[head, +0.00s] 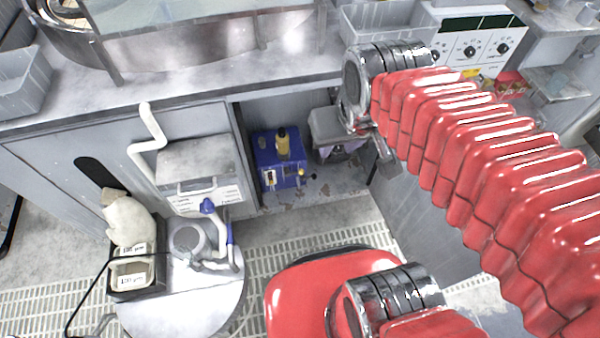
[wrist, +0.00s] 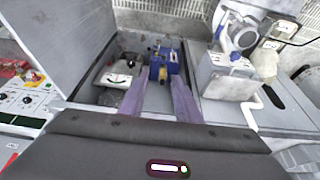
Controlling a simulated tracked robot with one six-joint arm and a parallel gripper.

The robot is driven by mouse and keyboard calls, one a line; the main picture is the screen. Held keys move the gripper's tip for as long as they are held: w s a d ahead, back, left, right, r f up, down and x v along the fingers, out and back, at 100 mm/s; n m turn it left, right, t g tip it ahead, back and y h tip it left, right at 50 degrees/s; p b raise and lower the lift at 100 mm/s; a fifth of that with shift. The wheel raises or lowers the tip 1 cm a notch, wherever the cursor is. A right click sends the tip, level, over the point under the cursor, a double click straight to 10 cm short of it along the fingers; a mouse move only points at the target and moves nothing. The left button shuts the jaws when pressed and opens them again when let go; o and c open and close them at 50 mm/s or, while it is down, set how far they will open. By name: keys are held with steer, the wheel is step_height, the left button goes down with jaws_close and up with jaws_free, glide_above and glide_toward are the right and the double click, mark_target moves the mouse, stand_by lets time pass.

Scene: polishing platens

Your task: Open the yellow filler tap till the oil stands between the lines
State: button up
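A blue unit (head: 266,152) sits on the floor of the open bay under the bench, with a yellow bottle (head: 283,142) upright on top. A small yellow part (head: 301,174), apparently the filler tap, is on its front right. A pale upright strip (head: 270,180) on its front left may be the sight gauge; lines and oil level are too small to read. In the wrist view the blue unit (wrist: 172,68) lies beyond my gripper (wrist: 160,84). Its two fingers are apart, with nothing held between them.
A grey box with a white bent pipe (head: 150,130) and a round white table (head: 190,300) stand at left. The bench edge (head: 200,92) overhangs the bay. Grated floor in front is partly clear.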

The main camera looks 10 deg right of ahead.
steer(key=w+f+m+g, duration=0.15)
steer(key=w+f, duration=0.35)
steer(key=f, duration=0.6)
steer(key=w+f+m+g, duration=0.1)
steer(key=w+f+g, duration=0.3)
steer(key=f, duration=0.8)
steer(key=m+t, duration=0.8)
steer(key=m, duration=0.8)
glide_toward(299, 172)
steer(key=shift+n, duration=0.25)
steer(key=v, duration=0.5)
steer(key=shift+s+r, duration=0.1)
steer(key=shift+s, duration=0.15)
steer(key=shift+x, duration=6.9)
steer(key=shift+w+r, duration=0.1)
steer(key=shift+c, duration=0.2)
